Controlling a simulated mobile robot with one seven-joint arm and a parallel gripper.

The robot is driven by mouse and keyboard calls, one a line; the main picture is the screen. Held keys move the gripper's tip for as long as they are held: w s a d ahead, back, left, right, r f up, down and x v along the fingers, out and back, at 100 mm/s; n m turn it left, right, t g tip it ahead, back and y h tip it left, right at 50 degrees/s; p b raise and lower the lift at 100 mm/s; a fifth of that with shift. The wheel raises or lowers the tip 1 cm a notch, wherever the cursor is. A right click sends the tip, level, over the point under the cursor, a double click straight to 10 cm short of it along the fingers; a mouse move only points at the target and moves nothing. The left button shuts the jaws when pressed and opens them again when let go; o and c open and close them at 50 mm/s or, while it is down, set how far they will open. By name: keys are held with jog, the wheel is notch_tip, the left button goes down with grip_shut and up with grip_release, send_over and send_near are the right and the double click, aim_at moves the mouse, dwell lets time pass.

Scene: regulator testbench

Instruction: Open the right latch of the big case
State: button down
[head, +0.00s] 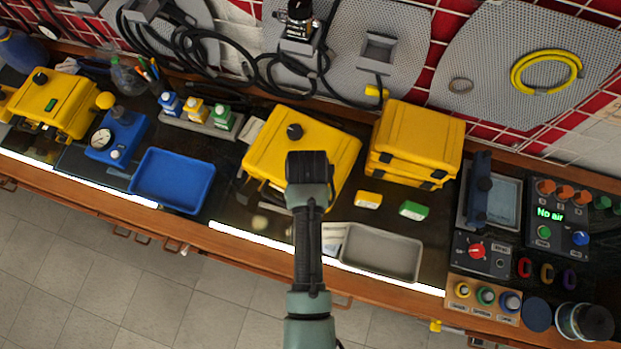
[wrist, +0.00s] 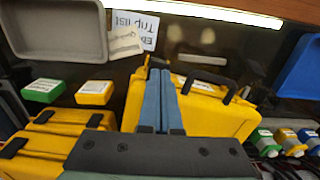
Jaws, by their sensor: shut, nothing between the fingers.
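The big yellow case (head: 335,150) lies closed on the bench in the middle of the head view. In the wrist view the yellow case (wrist: 222,118) shows its black handle (wrist: 205,78) on the bench's front side. My gripper (wrist: 161,73) is shut and empty, its two blue fingers together over the case's front edge, left of the handle in the wrist view. A dark piece, perhaps a latch, shows at the fingertips. The fingers partly cover it, and I cannot tell whether they touch it. In the head view my wrist hides the fingers and part of the case.
Stacked yellow cases (head: 415,140) stand to the right. A yellow box (head: 368,200) and a green box (head: 413,210) lie in front of them. A grey tray (head: 380,255) is at the bench's front edge, a blue tray (head: 172,180) to the left.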

jog(key=shift+f+b, duration=0.45)
jog(key=shift+f, duration=0.35)
jog(key=shift+s+f, duration=0.1)
jog(key=shift+f, duration=0.1)
jog(key=shift+s+f+b, duration=0.15)
jog(key=shift+f+b, duration=0.2)
jog(key=shift+s+f, duration=0.1)
jog(key=shift+f, duration=0.1)
jog(key=shift+d+f, duration=0.1)
dwell(0.4)
jog(key=shift+s+a+f, duration=0.3)
jog(key=shift+s+f, duration=0.1)
jog(key=shift+f, duration=0.25)
dwell(0.4)
jog(key=shift+s+a+f, duration=0.75)
jog(key=shift+s+f, duration=0.15)
dwell(0.7)
jog(key=shift+r, duration=0.1)
jog(key=shift+s+a+r+p, duration=0.4)
jog(key=shift+s+r+p, duration=0.4)
jog(key=shift+p, duration=0.45)
